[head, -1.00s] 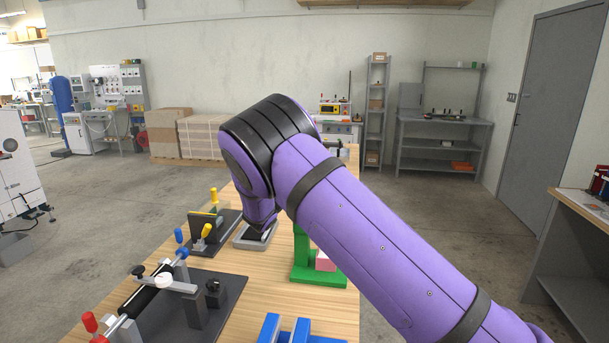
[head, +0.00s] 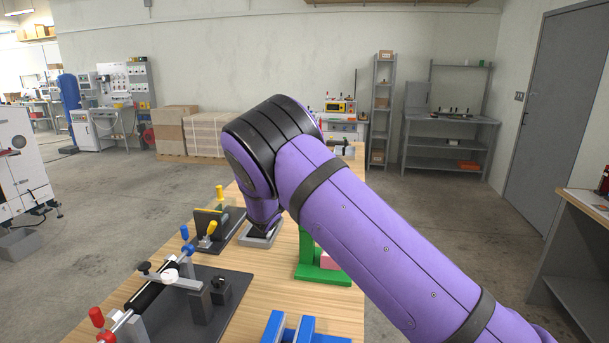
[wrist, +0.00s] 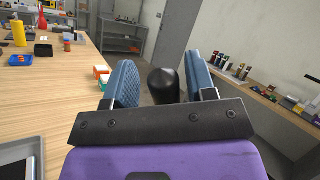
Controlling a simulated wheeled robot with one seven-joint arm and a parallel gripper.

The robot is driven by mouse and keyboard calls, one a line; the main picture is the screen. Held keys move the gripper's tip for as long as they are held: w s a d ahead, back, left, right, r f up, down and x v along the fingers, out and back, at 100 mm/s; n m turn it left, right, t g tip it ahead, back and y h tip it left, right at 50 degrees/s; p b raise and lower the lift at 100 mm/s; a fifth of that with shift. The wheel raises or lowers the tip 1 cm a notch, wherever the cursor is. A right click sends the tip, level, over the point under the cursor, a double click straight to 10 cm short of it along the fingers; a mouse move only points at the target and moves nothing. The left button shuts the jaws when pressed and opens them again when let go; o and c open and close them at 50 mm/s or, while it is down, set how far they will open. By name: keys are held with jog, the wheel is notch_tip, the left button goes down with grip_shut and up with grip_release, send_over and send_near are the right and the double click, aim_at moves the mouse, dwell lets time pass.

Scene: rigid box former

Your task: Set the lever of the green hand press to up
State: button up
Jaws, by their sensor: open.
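The green hand press (head: 322,271) stands on the wooden bench, mostly hidden behind my purple arm in the head view. A pink block (head: 328,260) shows at its base. Its lever is hidden in the head view. In the wrist view my gripper (wrist: 161,75) has its two blue fingers apart. A black rounded knob (wrist: 163,86) shows between them, with gaps visible at both sides. It looks like the lever's grip, but its link to the press is hidden. My gripper is hidden behind the arm in the head view.
A black fixture with red and blue handles (head: 165,285) stands at the bench's front left. Yellow-handled clamps (head: 212,230) and a grey tray (head: 258,238) lie beyond it. Blue blocks (head: 290,328) sit at the near edge. Another bench (head: 575,220) is at the right.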

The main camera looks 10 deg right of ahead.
jog(key=v, duration=1)
jog(key=shift+a, duration=0.2)
jog(key=shift+s+f, duration=0.1)
jog(key=shift+f, duration=0.05)
jog(key=s+d+r+m+g+y, duration=0.2)
jog(key=s+d+r+m+g, duration=0.25)
jog(key=d, duration=0.25)
jog(key=s+d+r+m+g+y, duration=0.2)
jog(key=s+d+r+m+g, duration=0.15)
jog(key=s+d+m, duration=0.35)
jog(key=s+d+r+m+g+y, duration=0.25)
jog(key=s+d+m+g, duration=0.2)
jog(key=d, duration=0.35)
jog(key=s+r+m+t+y, duration=0.2)
jog(key=s+m+y, duration=0.3)
jog(key=s, duration=1)
jog(key=s+r+m+t+y, duration=0.2)
jog(key=s+r+m+y, duration=0.2)
jog(key=s+m, duration=0.6)
jog(key=s+y, duration=0.2)
jog(key=s, duration=0.3)
jog(key=shift+a+r, duration=0.3)
jog(key=shift+a, duration=0.05)
